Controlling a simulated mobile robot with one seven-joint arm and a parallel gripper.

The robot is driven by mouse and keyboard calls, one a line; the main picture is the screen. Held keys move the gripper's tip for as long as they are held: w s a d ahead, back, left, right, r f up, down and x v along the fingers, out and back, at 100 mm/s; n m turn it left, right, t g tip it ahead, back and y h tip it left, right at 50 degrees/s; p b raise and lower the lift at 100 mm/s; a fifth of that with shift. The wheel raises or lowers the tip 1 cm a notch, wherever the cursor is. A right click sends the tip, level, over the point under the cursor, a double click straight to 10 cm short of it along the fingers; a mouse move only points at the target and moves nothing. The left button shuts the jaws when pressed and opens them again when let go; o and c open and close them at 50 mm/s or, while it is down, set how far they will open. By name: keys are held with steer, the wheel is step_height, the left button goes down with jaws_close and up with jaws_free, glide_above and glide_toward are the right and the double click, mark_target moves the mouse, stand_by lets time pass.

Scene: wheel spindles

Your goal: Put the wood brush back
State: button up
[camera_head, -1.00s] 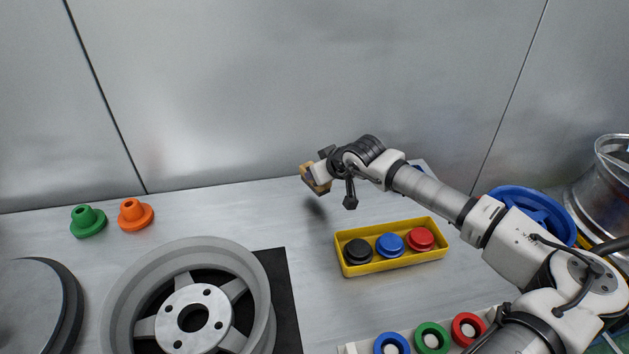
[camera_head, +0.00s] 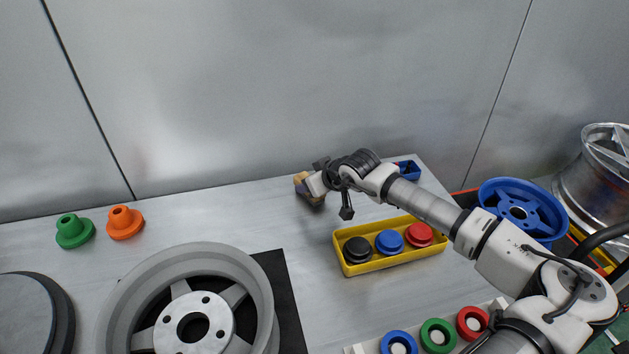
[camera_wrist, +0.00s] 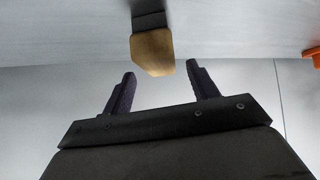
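The wood brush (camera_head: 301,181) is at the back of the table, near the wall, left of my wrist. It has a tan wooden part, and a dark grey part shows beyond it in the wrist view (camera_wrist: 153,53). My gripper (camera_wrist: 160,72) is open and empty, its two dark fingers spread. The brush's wooden end lies just beyond the fingertips, apart from them. In the head view my gripper (camera_head: 314,185) is beside the brush and partly hides it. The brush appears to rest on the table.
A yellow tray (camera_head: 396,260) with black, blue and red knobs lies right of centre. A grey wheel (camera_head: 247,290) on a black mat is in front. A blue wheel (camera_head: 522,208) is at the right.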

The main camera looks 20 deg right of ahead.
steer(key=shift+r, duration=0.1)
steer(key=p+v, duration=0.8)
steer(key=v, duration=0.4)
steer(key=shift+p, duration=0.3)
stand_by(0.5)
